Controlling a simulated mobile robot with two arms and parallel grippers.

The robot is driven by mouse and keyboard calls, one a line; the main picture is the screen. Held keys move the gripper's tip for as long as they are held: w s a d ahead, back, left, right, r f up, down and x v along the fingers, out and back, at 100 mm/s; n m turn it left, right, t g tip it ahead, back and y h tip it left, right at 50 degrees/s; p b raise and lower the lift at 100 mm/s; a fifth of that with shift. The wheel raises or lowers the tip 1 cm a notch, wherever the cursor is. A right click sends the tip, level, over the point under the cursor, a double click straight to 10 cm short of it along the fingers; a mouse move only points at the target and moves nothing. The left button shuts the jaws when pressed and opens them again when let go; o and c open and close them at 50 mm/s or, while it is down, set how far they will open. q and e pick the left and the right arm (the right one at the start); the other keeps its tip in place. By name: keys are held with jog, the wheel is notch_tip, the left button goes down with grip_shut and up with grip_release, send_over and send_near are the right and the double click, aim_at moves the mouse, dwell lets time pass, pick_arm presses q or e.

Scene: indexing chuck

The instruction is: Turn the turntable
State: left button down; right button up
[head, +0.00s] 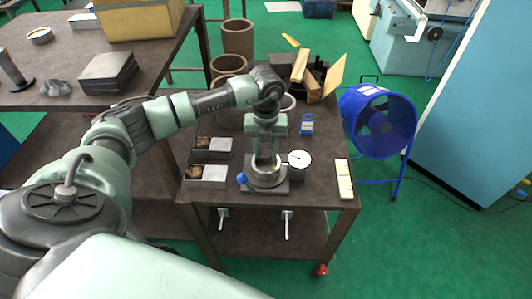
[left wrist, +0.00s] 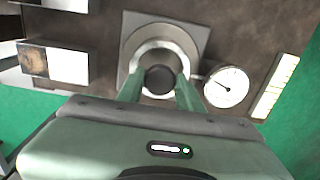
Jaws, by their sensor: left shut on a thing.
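The turntable (head: 270,183) is a round grey metal piece on a square base plate (head: 282,188) near the front of the dark table. It also shows from above in the left wrist view (left wrist: 141,49), with a dark round hub (left wrist: 160,79) in its middle. My left gripper (head: 266,162) points straight down over it. Its two green fingers (left wrist: 160,92) stand on either side of the hub, shut on it. The exact contact at the fingertips is partly hidden. My right gripper is out of view.
A round white dial (head: 299,158) stands close on the right and a blue knob (head: 241,178) on the left. Two small boxes (head: 212,172) lie left, a pale strip (head: 344,179) right. Pots and wooden pieces (head: 305,72) fill the back. A blue fan (head: 377,121) stands beside the table.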

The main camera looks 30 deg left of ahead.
pick_arm(q)
jog(key=m+b, duration=0.3)
jog(key=m, duration=0.2)
jog(key=shift+w+f+m+b, duration=0.1)
jog(key=shift+f+m+b, duration=0.05)
jog(key=shift+m+b, duration=0.15)
jog(key=m+b, duration=0.3)
jog(key=m, duration=0.2)
jog(key=m+b, duration=0.3)
jog(key=m, duration=0.2)
jog(key=shift+m, duration=0.4)
jog(key=shift+r+m+b, duration=0.2)
jog(key=shift+m+b, duration=0.75)
jog(key=shift+m, duration=1.35)
jog(key=c, duration=1)
grip_release()
jog(key=shift+o, duration=0.2)
jog(key=shift+r, duration=0.1)
